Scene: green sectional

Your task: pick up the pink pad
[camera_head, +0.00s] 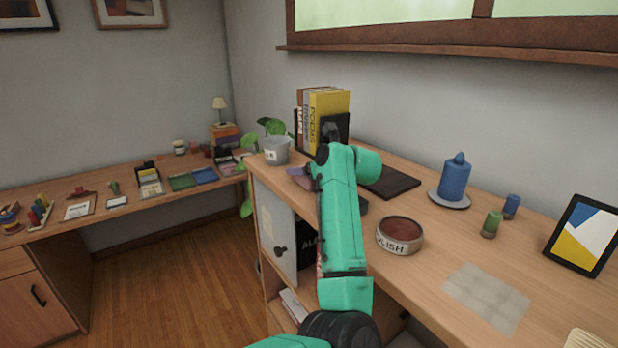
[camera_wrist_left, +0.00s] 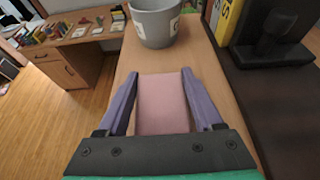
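The pink pad (camera_wrist_left: 163,105) lies on the wooden desk top, seen between the two purple fingers of my left gripper (camera_wrist_left: 160,75) in the left wrist view. The fingers are spread, one along each long side of the pad, with slim gaps towards their bases. Near the tips they are very close to its edges, and contact there is unclear. In the head view my left gripper (camera_head: 300,174) is low over the desk's far end, in front of the grey pot; my teal arm hides much of that spot. My right gripper is not in view.
The grey pot (camera_wrist_left: 155,24) with a plant stands just beyond the pad. Books (camera_head: 327,117) and a black bookend (camera_wrist_left: 272,40) stand to the right. A black tray (camera_head: 390,182), a round tin (camera_head: 400,236) and a blue candle (camera_head: 455,180) are further right.

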